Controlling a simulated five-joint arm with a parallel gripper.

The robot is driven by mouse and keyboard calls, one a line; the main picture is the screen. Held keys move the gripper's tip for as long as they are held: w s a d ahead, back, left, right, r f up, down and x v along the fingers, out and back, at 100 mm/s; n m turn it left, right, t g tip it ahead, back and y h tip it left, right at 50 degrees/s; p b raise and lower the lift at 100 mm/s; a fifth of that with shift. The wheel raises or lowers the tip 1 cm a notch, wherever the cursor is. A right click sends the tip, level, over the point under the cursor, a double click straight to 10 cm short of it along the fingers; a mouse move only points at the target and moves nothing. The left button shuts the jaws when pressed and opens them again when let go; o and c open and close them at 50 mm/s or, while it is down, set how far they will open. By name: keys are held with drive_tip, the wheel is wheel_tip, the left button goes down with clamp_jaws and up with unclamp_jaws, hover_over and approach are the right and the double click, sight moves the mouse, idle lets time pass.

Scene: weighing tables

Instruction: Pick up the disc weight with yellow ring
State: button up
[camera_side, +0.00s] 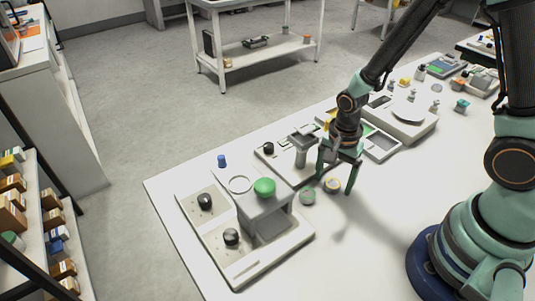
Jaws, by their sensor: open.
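The disc weight with yellow ring (332,185) lies flat on the white table, a small round piece with a dark middle. My gripper (335,184) points down over it with its green fingers apart. In this view the disc shows between the two fingertips, close to the left one. I cannot tell whether either finger touches it. Nothing is seen held in the jaws.
A greenish disc (307,197) lies just left of the gripper. A balance with a pan (404,112) and small weights stand behind. The table right of the gripper is clear.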

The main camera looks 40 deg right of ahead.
drive_tip(key=shift+f, duration=0.2)
clamp_jaws()
drive_tip(key=shift+r, duration=0.15)
